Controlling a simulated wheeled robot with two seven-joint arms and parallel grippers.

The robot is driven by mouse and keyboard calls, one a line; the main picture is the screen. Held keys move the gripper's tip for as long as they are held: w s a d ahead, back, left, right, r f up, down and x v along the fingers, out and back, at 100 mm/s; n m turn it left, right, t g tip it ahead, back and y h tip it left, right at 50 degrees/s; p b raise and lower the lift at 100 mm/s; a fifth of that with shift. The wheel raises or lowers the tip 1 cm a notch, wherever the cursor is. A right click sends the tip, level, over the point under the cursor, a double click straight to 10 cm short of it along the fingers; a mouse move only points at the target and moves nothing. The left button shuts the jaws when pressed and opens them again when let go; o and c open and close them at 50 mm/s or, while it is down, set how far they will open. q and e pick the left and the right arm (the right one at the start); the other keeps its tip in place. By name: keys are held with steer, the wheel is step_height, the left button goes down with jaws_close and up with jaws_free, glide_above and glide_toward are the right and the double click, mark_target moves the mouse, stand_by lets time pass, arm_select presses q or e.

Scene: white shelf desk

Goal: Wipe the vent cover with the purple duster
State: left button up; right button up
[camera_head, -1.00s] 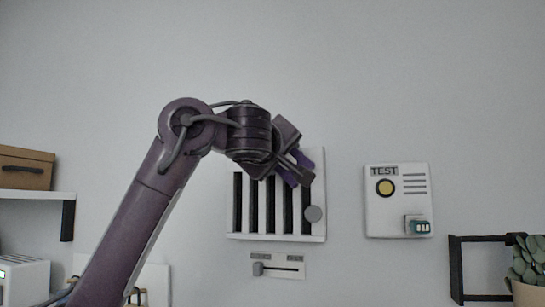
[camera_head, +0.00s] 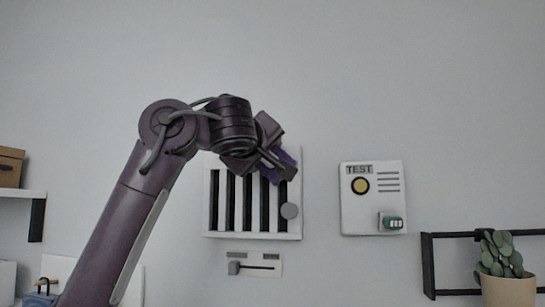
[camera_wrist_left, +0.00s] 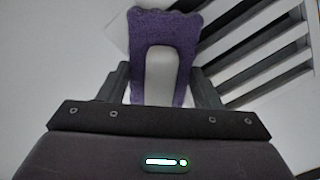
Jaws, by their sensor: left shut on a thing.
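In the left wrist view the duster (camera_wrist_left: 182,30) has a purple fuzzy edge around a pale middle, between my fingers (camera_wrist_left: 160,88). The vent slots (camera_wrist_left: 262,45) lie at the right there. I cannot tell whether the duster touches the cover. My right gripper is not in view.
A white TEST box (camera_head: 372,215) with a yellow button is on the wall to the right. A slider panel (camera_head: 254,265) sits below the vent. A potted plant (camera_head: 508,289) and black rack (camera_head: 428,265) are at lower right. A shelf with a cardboard box (camera_head: 10,167) is at left.

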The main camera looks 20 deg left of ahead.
mark_target(214, 159)
arm_select(q)
steer(key=shift+a, duration=0.7)
steer(key=shift+s+a+b, duration=0.15)
steer(key=shift+a+b, duration=0.45)
steer(key=shift+a, duration=2.15)
steer(key=shift+s+a+b, duration=0.15)
steer(key=shift+a+b, duration=0.4)
steer(key=shift+a, duration=2.2)
